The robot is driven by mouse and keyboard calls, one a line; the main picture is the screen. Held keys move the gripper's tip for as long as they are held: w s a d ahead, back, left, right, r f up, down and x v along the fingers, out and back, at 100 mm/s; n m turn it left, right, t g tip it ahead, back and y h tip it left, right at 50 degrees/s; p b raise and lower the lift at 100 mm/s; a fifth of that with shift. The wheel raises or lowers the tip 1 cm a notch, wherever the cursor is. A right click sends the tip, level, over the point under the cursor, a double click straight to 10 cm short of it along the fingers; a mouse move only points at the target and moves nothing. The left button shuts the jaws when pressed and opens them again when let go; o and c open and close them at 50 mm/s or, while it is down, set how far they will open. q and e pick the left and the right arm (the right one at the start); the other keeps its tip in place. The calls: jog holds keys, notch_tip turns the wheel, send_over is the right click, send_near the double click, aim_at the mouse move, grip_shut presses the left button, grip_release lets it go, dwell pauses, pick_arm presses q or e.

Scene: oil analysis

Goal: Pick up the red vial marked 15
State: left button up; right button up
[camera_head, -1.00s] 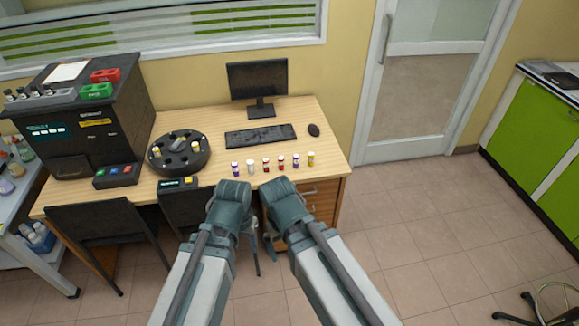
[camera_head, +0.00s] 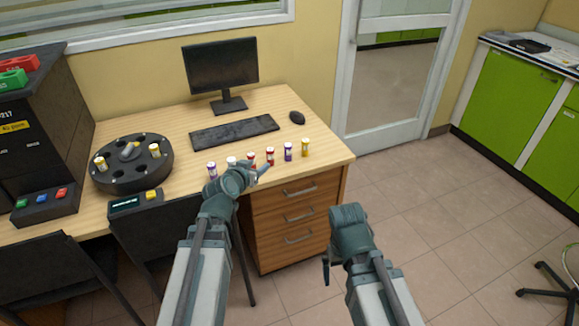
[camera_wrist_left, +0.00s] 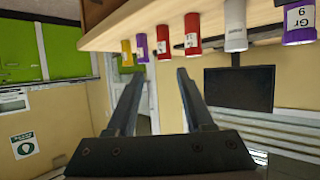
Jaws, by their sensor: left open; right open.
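Two red vials stand upright in a row on the desk, a left one (camera_head: 251,159) and a right one (camera_head: 270,156). Their numbers are too small to read, so I cannot tell which is 15. My left gripper (camera_head: 262,172) is at the desk's front edge, close before the red vials, open and empty. In the left wrist view, which is upside down, its open fingers (camera_wrist_left: 160,77) point toward the row, with the red vials (camera_wrist_left: 163,42) (camera_wrist_left: 192,35) near the fingertips, neither held. My right gripper (camera_head: 327,270) hangs low right of the drawers, away from the vials.
A purple vial (camera_head: 212,170) and a white vial (camera_head: 231,162) stand left of the reds. Another purple vial (camera_head: 288,151) and a yellow one (camera_head: 305,147) stand right. Behind are a keyboard (camera_head: 235,133), monitor (camera_head: 220,65) and mouse (camera_head: 297,117). A round black rack (camera_head: 130,175) stands left.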

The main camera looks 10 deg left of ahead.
aim_at(268, 152)
pick_arm(q)
jog(key=b+x, duration=0.1)
jog(key=x, duration=0.2)
jog(key=b+x, duration=0.1)
jog(key=x, duration=0.2)
jog(key=b+x, duration=0.1)
jog(key=x, duration=0.2)
jog(key=shift+w+a+r, duration=0.1)
jog(key=shift+a+r, duration=0.1)
jog(key=shift+a, duration=0.2)
jog(key=shift+w+d, duration=0.1)
jog(key=shift+w, duration=0.35)
jog(key=b+x, duration=0.1)
jog(key=x, duration=0.3)
jog(key=shift+w+b, duration=0.4)
jog(key=shift+w, duration=0.05)
jog(key=shift+s+r, duration=0.1)
jog(key=shift+c, duration=0.2)
grip_shut()
